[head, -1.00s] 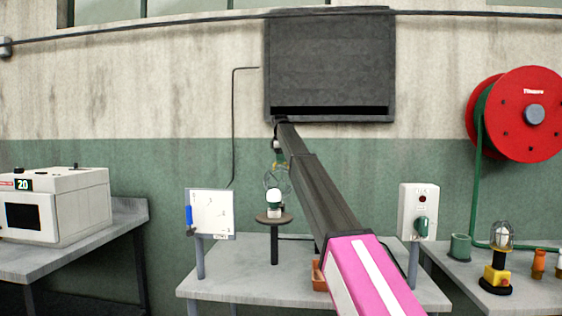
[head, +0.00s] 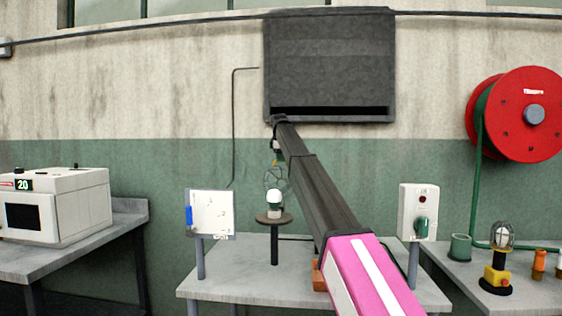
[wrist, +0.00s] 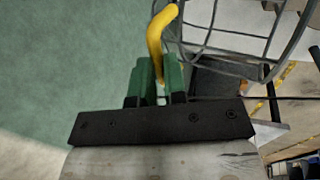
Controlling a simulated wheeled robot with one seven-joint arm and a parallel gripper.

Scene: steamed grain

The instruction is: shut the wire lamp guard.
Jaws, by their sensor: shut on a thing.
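The lamp (head: 274,204), a white bulb with a dark green collar, stands upright on a small round stand in the head view. The wire guard (head: 276,178) shows as thin rings just above the bulb and looks raised off it. In the wrist view the guard's grey wire hoops (wrist: 235,35) fill the upper right. My gripper (wrist: 157,75) has green fingers shut on the guard's yellow handle (wrist: 160,35). In the head view my gripper (head: 277,155) is small, just above the guard, and partly hidden by my arm.
The stand's round top (head: 273,218) rises from a grey table (head: 235,280). A white panel (head: 212,214) stands left of it and a switch box (head: 418,212) right. A caged lamp (head: 502,236) and a cup (head: 459,247) are on the right table.

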